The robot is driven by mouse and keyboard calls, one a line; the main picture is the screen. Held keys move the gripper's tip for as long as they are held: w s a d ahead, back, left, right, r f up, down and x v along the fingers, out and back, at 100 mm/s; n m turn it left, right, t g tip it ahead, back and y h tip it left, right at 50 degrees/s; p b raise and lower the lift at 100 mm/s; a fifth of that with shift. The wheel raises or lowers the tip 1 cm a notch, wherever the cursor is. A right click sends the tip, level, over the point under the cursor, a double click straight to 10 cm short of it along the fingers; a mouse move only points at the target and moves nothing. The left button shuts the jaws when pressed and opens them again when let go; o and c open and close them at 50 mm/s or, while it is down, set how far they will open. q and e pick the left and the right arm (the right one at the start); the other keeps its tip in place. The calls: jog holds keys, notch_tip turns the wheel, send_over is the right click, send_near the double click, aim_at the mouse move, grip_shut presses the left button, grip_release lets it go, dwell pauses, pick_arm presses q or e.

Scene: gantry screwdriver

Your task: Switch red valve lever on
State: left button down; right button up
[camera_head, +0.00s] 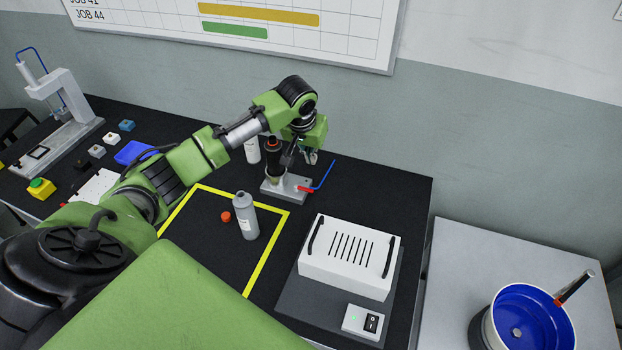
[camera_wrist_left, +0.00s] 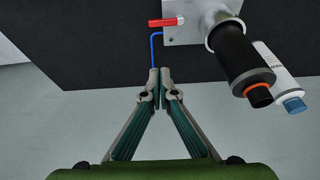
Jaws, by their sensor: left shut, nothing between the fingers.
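The red valve lever (camera_head: 305,188) sits on the right end of a grey metal base (camera_head: 277,192) at the back of the black bench. In the left wrist view the red lever (camera_wrist_left: 166,22) lies level across the left edge of the base (camera_wrist_left: 182,36). A thin blue tube (camera_head: 326,175) rises beside it. My left gripper (camera_head: 311,157) is above and behind the lever, apart from it. In the wrist view its fingertips (camera_wrist_left: 160,75) meet with nothing between them, at the end of the blue tube (camera_wrist_left: 155,47). My right gripper is not in view.
A grey bottle (camera_head: 245,217) stands inside a yellow outline. A white slotted box (camera_head: 348,258) is at the front right, with a wall behind the bench.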

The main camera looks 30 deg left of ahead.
aim_at(304, 190)
pick_arm(q)
jog(key=x, duration=0.9)
jog(key=shift+w+f+p, duration=0.1)
jog(key=shift+f+p, duration=0.2)
jog(key=shift+s+f+p, duration=0.1)
jog(key=shift+s+p, duration=0.1)
jog(key=shift+p, duration=0.2)
jog(key=s, duration=0.1)
jog(key=s+p, duration=0.1)
jog(key=shift+s+d, duration=0.3)
jog(key=shift+s, duration=0.05)
jog(key=shift+s+d+f+p, duration=0.1)
jog(key=shift+s+p, duration=0.2)
jog(key=shift+s, duration=0.05)
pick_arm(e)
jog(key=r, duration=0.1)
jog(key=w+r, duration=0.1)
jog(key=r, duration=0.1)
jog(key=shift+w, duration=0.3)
